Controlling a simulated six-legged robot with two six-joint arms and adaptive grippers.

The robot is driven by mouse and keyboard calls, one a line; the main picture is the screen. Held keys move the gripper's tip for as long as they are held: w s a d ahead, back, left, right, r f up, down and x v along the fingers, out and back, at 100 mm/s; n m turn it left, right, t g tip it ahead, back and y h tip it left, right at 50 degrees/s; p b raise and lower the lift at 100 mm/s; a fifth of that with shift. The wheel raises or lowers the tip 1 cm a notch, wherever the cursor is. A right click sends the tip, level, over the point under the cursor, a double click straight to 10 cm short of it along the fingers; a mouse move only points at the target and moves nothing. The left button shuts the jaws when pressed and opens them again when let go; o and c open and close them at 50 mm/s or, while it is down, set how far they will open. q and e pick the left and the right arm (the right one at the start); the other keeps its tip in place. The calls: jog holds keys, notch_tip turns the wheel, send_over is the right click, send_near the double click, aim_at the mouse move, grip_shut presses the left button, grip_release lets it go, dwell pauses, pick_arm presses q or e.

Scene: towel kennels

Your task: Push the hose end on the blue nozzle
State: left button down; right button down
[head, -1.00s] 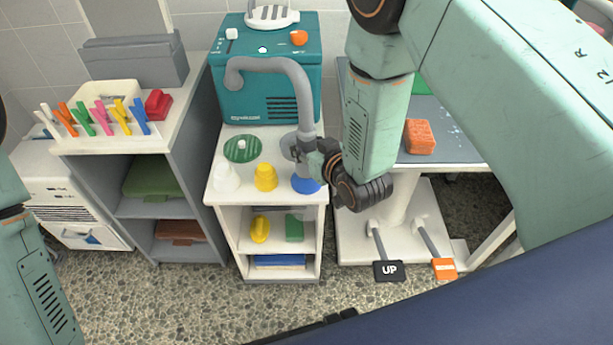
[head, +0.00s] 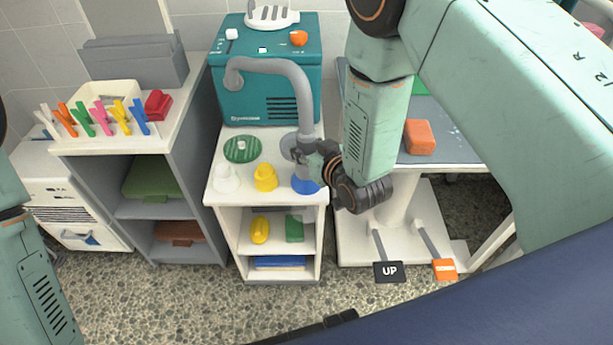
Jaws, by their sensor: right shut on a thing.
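The grey hose (head: 298,82) comes out of the teal dryer box (head: 268,72) and bends down to its free end. My right gripper (head: 304,152) is shut on the hose near that end. The blue nozzle (head: 304,184) stands on the white cabinet top (head: 240,196), directly below the gripper. The hose end meets or nearly meets the nozzle's top; the gripper partly hides this, so I cannot tell how far it is on. My left arm shows at the left edge, but its gripper is out of the picture.
A white nozzle (head: 227,178) and a yellow nozzle (head: 265,178) stand left of the blue one. A green disc (head: 242,149) lies behind them. An orange block (head: 419,137) sits on the grooming table at right. Pedals (head: 389,271) are on the floor.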

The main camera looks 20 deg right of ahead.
notch_tip(320, 180, up, 21)
jog(key=p, duration=1.8)
jog(key=shift+r, duration=0.1)
